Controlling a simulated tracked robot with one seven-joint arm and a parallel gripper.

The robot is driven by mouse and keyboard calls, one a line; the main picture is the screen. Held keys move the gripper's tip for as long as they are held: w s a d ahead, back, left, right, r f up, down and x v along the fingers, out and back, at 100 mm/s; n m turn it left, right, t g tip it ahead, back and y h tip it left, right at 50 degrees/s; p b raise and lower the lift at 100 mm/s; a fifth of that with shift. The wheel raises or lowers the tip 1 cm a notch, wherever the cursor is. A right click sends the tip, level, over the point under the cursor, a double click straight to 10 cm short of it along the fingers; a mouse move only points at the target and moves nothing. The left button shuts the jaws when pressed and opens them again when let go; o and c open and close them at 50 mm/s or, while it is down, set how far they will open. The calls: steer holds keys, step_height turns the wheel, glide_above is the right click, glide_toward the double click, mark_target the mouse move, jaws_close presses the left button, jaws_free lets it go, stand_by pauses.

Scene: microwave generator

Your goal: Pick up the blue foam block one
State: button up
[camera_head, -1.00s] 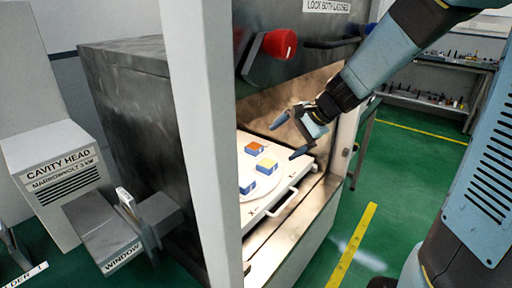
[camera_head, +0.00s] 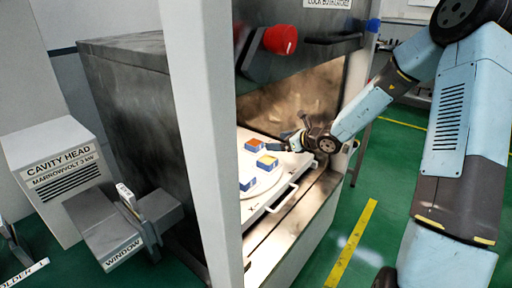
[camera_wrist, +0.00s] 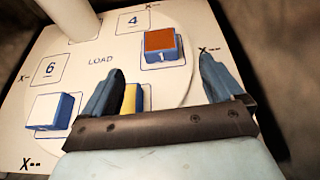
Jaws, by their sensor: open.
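The block marked 1 (camera_wrist: 161,48) has an orange-red top and blue sides. It sits on a printed square of the white turntable (camera_wrist: 110,65) in the wrist view. It also shows in the head view (camera_head: 255,145). My gripper (camera_wrist: 161,68) is open and empty. In the wrist view its fingers lie to either side of the block in the picture, with the block beyond them. In the head view my gripper (camera_head: 289,142) is inside the cavity, to the right of the blocks. The left finger partly hides a yellow-topped block (camera_wrist: 131,99).
The tray has a front handle (camera_head: 283,199). A red knob (camera_head: 280,40) sits above the opening, and cavity walls enclose the back and right.

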steer(key=shift+w+a+f, duration=0.3)
steer(key=shift+w+f, duration=0.05)
steer(key=shift+w, duration=0.05)
glide_toward(253, 142)
steer(key=x, duration=0.5)
steer(key=shift+w+d+f, duration=0.1)
steer(key=shift+d+f, duration=0.15)
steer(key=shift+d, duration=0.05)
steer(key=shift+x, duration=2.9)
steer(key=shift+a+r, duration=0.15)
steer(key=shift+r, duration=0.05)
steer(key=shift+c, duration=0.3)
steer(key=c, duration=1)
steer(key=shift+r, duration=0.1)
